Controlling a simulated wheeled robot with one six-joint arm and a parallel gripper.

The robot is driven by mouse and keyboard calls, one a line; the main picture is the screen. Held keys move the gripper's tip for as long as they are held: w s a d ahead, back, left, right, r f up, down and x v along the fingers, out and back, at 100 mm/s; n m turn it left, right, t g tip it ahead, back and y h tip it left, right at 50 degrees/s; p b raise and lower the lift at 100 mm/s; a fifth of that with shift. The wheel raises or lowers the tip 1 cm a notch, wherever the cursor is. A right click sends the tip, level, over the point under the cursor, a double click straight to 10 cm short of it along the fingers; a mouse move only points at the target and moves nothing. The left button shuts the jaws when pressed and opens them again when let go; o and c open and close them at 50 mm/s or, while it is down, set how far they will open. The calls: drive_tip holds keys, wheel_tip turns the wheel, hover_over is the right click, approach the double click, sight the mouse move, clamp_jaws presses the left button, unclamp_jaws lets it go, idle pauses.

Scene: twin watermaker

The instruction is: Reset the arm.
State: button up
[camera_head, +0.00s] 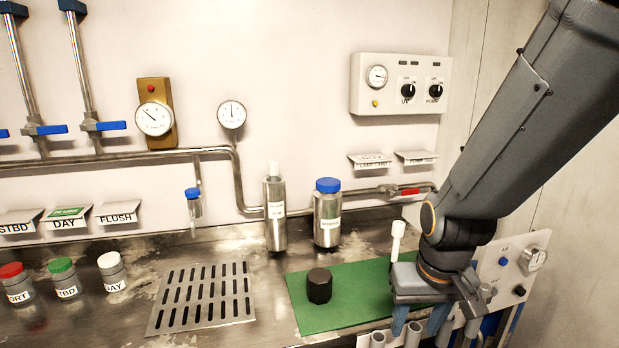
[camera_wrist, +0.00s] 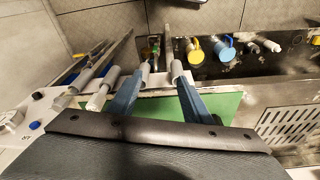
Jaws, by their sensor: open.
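My arm reaches in from the upper right of the head view. My gripper (camera_head: 418,324) points down at the front edge of the green mat (camera_head: 350,312), above a rack (camera_head: 366,341) with grey tube ends. Its blue-grey fingers are apart. In the wrist view my gripper (camera_wrist: 158,85) also shows two spread fingers with nothing clearly held between them. Grey tube ends (camera_wrist: 102,98) show beside and near the fingers. Whether a finger touches one of them I cannot tell.
A black knob-like cap (camera_head: 319,286) stands on the mat. A white-topped stick (camera_head: 397,238) stands close behind my gripper. A side panel (camera_head: 512,268) is close on the right. Steel bottle (camera_head: 275,212) and blue-capped bottle (camera_head: 328,215) stand behind. The drain grate (camera_head: 203,297) is clear.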

wheel_tip(320, 180, down, 10)
drive_tip(key=s+g+b, duration=0.2)
drive_tip(key=b, duration=0.5)
drive_tip(key=shift+s+a+r+b, duration=0.15)
drive_tip(key=shift+s+r+b, duration=0.1)
drive_tip(key=shift+b, duration=0.15)
